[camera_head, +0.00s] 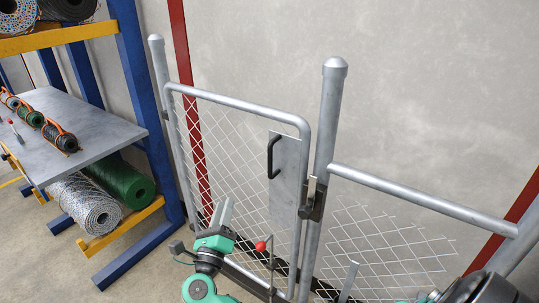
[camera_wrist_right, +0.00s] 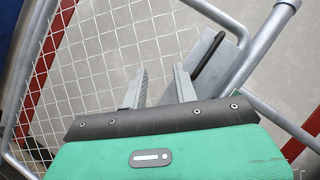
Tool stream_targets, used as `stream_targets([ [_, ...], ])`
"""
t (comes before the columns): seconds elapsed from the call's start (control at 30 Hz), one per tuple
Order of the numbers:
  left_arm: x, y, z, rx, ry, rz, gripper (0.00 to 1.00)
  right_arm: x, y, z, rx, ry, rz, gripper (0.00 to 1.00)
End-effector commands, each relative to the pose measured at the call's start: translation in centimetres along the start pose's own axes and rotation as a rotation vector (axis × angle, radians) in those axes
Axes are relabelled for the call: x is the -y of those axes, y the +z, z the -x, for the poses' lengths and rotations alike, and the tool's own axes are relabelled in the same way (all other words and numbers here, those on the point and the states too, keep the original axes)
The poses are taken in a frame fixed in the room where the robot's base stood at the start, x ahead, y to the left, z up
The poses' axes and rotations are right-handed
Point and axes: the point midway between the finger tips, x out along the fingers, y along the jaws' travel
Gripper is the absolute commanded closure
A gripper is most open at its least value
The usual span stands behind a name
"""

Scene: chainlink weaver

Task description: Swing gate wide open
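The gate (camera_head: 240,105) is a grey tube frame with chain-link mesh, in line with the fence and apparently shut. It carries a black handle (camera_head: 272,156) on a grey plate near its right edge. A latch (camera_head: 313,200) sits at the right gate post (camera_head: 330,110). A red-knobbed rod (camera_head: 261,246) stands low before the gate. My right gripper (camera_head: 221,208) is open and empty, below and left of the handle. In the right wrist view its spread fingers (camera_wrist_right: 160,70) show before the mesh, with the handle (camera_wrist_right: 208,52) up and right. My left gripper is not visible.
A blue and yellow rack (camera_head: 135,75) with wire rolls and a grey shelf (camera_head: 95,125) stands left. A fixed fence panel with a top rail (camera_head: 420,197) adjoins at right. A wall is close behind the gate. Floor shows between rack and gate.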

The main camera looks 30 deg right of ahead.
Motion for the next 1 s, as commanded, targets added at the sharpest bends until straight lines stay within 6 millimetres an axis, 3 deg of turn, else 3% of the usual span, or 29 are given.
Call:
stream_targets([
  [0.03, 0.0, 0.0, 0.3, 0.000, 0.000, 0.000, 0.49, 3.1, 1.1, -1.0, -0.078, -0.031, -0.152, 0.71],
  [0.1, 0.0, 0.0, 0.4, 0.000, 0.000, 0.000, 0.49, 6.2, 1.6, -1.6, -0.181, -0.054, -0.336, 0.71],
  [0.2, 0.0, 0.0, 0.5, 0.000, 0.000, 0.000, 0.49, 9.2, 2.0, -1.8, -0.298, -0.063, -0.539, 0.71],
  [0.3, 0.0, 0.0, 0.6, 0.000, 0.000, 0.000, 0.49, 10.9, 2.1, -1.7, -0.372, -0.060, -0.667, 0.71],
  [0.57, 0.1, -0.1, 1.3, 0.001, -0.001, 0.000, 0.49, 11.7, 1.7, -2.8, -0.418, -0.054, -0.740, 0.71],
  [1.0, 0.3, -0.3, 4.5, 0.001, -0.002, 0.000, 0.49, 11.0, -1.5, -10.8, -0.414, -0.056, -0.733, 0.71],
])
